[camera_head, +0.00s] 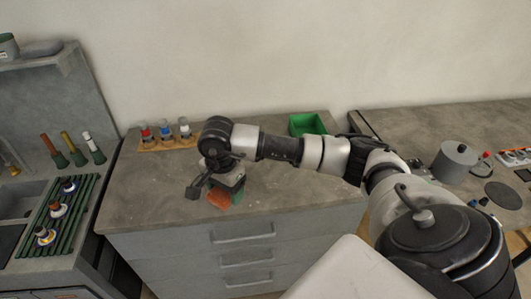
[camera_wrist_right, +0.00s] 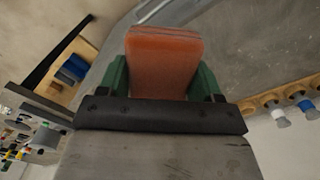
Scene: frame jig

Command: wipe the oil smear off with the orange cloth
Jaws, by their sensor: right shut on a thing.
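The orange cloth (camera_head: 218,198) is at my right gripper (camera_head: 227,192), low over the grey counter near its front edge. In the right wrist view the cloth (camera_wrist_right: 165,62) looks like a thick folded pad, held between the two green fingers of my right gripper (camera_wrist_right: 164,78). The gripper is shut on it. I cannot tell whether the cloth touches the counter. I can make out no oil smear in either view; the arm, gripper and cloth hide part of the counter. My left gripper is not in view.
A wooden rack (camera_head: 168,144) with red, blue and white-topped bottles stands at the counter's back left. A green bin (camera_head: 307,125) stands at the back right. A grey pot (camera_head: 454,162) is on the right-hand table. The counter left of my gripper is clear.

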